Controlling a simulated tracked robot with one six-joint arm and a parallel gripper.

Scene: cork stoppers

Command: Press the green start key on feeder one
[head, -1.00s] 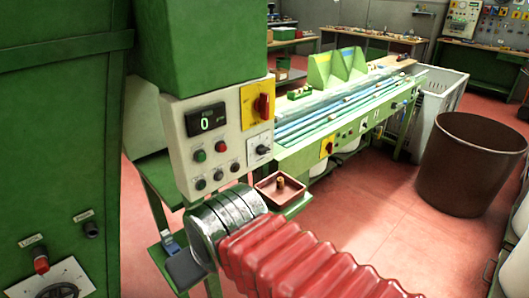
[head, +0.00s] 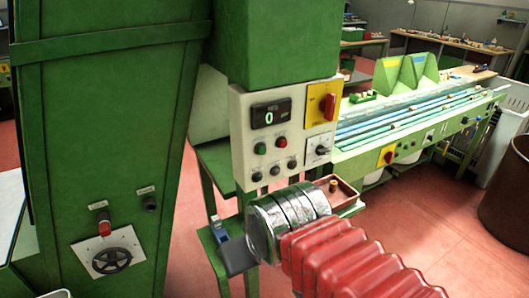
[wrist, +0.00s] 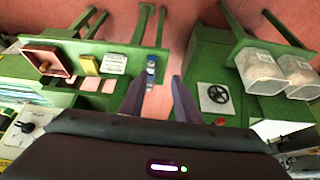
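The green key (head: 260,148) is a round button on the pale control panel (head: 241,113) of the green machine, below a dark display (head: 271,114) reading 0. A red button (head: 281,142) sits to its right. The wrist view shows part of a panel with a black rotary knob (wrist: 27,127), but no green key. My gripper (wrist: 160,76) has its two dark fingers apart with nothing between them. In the head view its dark body shows below the panel, clear of the keys; its fingertips cannot be made out there.
A reddish tray (head: 341,202) holding a cork stands below the panel. A small blue object (wrist: 151,70) is on a green ledge. A green cabinet (head: 105,150) with a black handwheel (head: 111,260) fills the left. A brown bin (head: 505,190) stands at the right on red floor.

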